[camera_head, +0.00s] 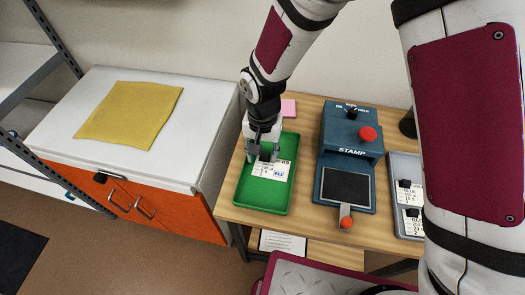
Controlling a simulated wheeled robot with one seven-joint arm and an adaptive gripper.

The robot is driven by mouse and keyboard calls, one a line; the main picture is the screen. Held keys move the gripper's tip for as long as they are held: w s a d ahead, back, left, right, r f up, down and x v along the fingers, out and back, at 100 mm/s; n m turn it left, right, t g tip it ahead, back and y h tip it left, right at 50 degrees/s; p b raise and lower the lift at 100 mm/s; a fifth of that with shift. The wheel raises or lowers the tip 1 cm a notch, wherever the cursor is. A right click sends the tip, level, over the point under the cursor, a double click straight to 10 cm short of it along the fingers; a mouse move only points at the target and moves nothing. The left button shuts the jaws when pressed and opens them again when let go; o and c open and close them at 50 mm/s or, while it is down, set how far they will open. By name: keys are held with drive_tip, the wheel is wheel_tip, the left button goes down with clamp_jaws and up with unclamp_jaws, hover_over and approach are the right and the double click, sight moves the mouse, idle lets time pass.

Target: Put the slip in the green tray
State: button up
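The green tray (262,201) lies on the left part of the wooden table. A white printed slip (276,172) with a blue mark lies within the tray's outline, toward its middle. Whether it rests flat on the tray floor is hard to tell. My gripper (264,157) points down over the back half of the tray, right at the slip's back left part. Its fingers look spread, with a dark piece between them that seems to be the slip's black grip. The fingers hide part of the slip and the tray's back.
A blue stamp machine (349,137) with a red knob stands right of the tray. Further right, a grey tray (398,163) holds slips with black grips. A pink pad (288,108) lies behind. A white cabinet with a yellow cloth (130,114) stands left.

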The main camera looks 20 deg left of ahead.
sight(263, 155)
wheel_tip(263, 155, up, 12)
idle(0.5)
drive_tip(key=shift+r, duration=0.15)
drive_tip(key=s+d+r+t, duration=0.2)
drive_tip(key=d+r, duration=1.2)
drive_tip(key=d, duration=0.5)
drive_tip(key=s+d+r+t, duration=0.2)
drive_tip(key=s+d+r, duration=0.1)
drive_tip(key=s+d, duration=0.9)
drive_tip(key=shift+s+r+m, duration=0.3)
drive_tip(key=shift+s+r, duration=0.05)
drive_tip(key=shift+s, duration=0.3)
drive_tip(key=shift+r, duration=0.1)
drive_tip(key=shift+r+p, duration=0.6)
drive_tip(key=shift+r, duration=0.05)
